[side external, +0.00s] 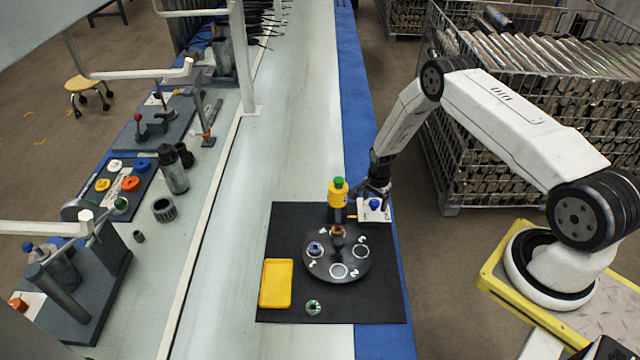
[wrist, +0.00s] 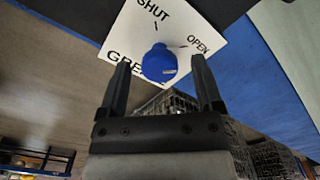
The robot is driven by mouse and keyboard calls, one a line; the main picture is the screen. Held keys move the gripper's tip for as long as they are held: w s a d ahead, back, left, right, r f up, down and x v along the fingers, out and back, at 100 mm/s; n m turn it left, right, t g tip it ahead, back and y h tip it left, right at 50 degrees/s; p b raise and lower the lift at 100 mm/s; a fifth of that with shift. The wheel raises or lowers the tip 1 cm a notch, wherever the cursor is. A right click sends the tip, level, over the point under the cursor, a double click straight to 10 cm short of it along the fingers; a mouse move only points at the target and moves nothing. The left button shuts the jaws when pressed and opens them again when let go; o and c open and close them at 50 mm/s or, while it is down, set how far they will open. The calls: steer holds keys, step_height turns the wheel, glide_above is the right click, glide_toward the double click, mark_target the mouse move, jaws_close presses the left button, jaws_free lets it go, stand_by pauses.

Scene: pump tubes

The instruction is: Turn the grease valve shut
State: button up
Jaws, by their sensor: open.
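The grease valve is a round blue knob (wrist: 159,62) on a white plate (wrist: 205,22) marked SHUT, OPEN and GREASE, the last word partly covered. A short tick shows by SHUT and another by OPEN; which way the knob points I cannot tell. In the side external view the knob (side external: 375,205) is small, on its plate at the mat's right edge. My gripper (wrist: 161,65) is open, with one finger to each side of the knob and visible gaps between. In the side external view my gripper (side external: 374,192) is just behind and above the knob.
A yellow bottle with a green cap (side external: 338,194) stands close to the left of my gripper. A dark round plate with rings (side external: 336,275), a yellow tray (side external: 276,284) and a small green ring (side external: 313,307) are on the black mat (side external: 372,305). Wire crates stand behind.

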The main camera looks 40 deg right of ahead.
jaws_close()
stand_by(0.3)
steer(key=shift+n, duration=0.3)
steer(key=n, duration=0.8)
steer(key=shift+n, duration=0.3)
steer(key=n, duration=0.4)
steer(key=shift+n, duration=0.3)
steer(key=n, duration=0.4)
